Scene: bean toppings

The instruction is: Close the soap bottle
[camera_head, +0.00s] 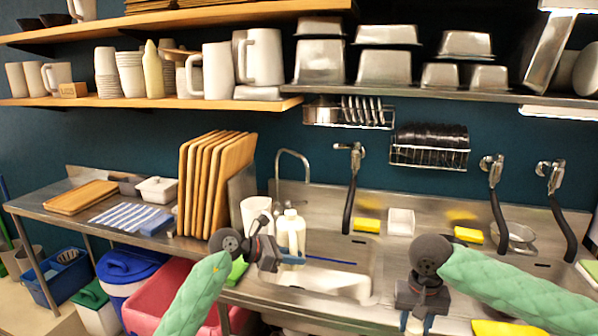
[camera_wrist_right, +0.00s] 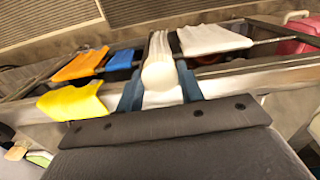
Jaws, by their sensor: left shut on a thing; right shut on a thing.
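The white soap bottle (camera_head: 291,236) stands upright at the sink's left edge, its narrow neck at the top. My left gripper (camera_head: 291,258) is at the bottle's lower body, its blue fingers shut on it. My right gripper (camera_head: 415,322) is low at the counter's front edge, well to the right of the bottle. In the right wrist view its blue fingers (camera_wrist_right: 160,90) are shut on a white, round-ended piece (camera_wrist_right: 158,74). I cannot tell whether this piece is the bottle's cap.
The sink basin (camera_head: 330,278) lies between my grippers. A white jug (camera_head: 255,212) stands close behind the left gripper, and wooden boards (camera_head: 215,185) stand further left. Hoses with taps (camera_head: 350,190) hang behind. Yellow (camera_wrist_right: 75,101), orange (camera_wrist_right: 80,65) and white cloths (camera_wrist_right: 213,39) hang near the right gripper.

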